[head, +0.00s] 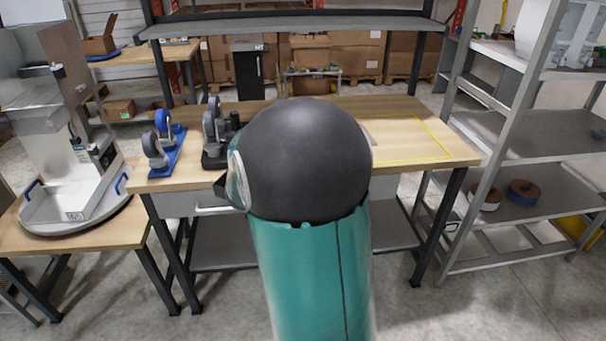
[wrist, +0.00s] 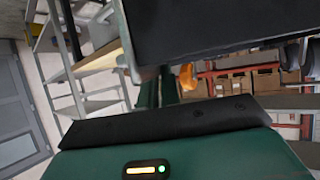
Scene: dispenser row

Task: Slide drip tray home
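A dispenser-like metal unit (head: 65,120) stands on a round grey turntable at the left in the head view. At its foot is a shallow metal tray (head: 50,207) with a blue handle at each side, which looks like the drip tray. I cannot tell how far in it sits. My teal and black arm fills the middle of the head view, well to the right of the tray. My gripper's fingers cannot be made out in either view. The wrist view shows dark and green parts, some of them mine, and no tray.
A wooden workbench (head: 405,150) stands behind my arm, with blue-based casters (head: 168,150) and dark casters (head: 213,140) at its left end. Its right end has a yellow outlined area and looks clear. A grey shelf rack (head: 500,160) stands at the right. Floor shows in front.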

